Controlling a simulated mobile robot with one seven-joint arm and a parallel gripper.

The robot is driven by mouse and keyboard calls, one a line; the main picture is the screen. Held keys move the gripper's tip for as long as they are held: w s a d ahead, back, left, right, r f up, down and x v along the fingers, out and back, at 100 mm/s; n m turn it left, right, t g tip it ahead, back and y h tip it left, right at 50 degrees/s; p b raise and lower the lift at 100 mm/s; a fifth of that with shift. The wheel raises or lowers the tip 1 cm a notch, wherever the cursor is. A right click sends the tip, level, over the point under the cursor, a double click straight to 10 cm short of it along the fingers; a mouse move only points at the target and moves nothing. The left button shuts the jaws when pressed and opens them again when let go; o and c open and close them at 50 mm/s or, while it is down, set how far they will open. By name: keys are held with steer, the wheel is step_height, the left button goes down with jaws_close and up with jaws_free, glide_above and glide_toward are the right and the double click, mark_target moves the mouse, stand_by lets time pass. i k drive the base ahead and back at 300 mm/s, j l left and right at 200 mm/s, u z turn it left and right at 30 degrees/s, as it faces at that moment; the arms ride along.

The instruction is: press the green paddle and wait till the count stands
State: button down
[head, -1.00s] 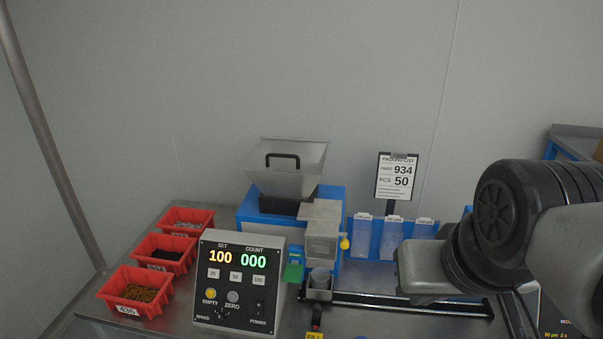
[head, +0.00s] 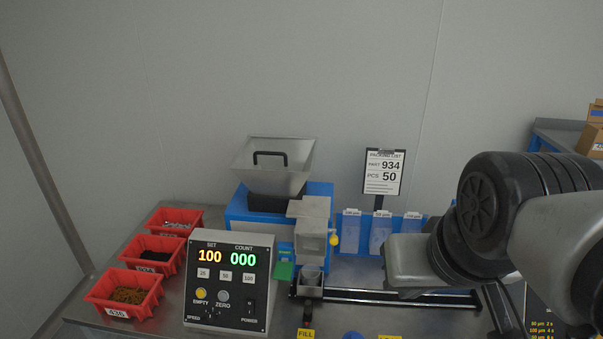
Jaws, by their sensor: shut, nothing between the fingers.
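The green paddle (head: 284,270) is a small green plate on the front of the blue sorter (head: 238,207), just right of the control box (head: 229,291). Nothing of mine touches the part of it I see. The box's display reads SET 100 in orange and COUNT 000 (head: 243,259) in green. My arm's wrist fills the right side, right of the paddle and apart from it. I cannot make out my gripper's fingers in the head view.
Red bins (head: 125,292) with small parts stand at the left. A grey hopper (head: 273,165) tops the sorter; a cup (head: 311,281) sits under its chute. A packing list (head: 383,172) reads part 934, pcs 50. Blue sleeves (head: 381,235) and a dark rail (head: 400,296) lie right.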

mark_target(284, 269)
steer(key=i+j, duration=0.1)
steer(key=j, duration=0.3)
steer(key=j+z, duration=0.1)
steer(key=j, duration=0.35)
steer(key=i+j, duration=0.15)
steer(key=j, duration=0.25)
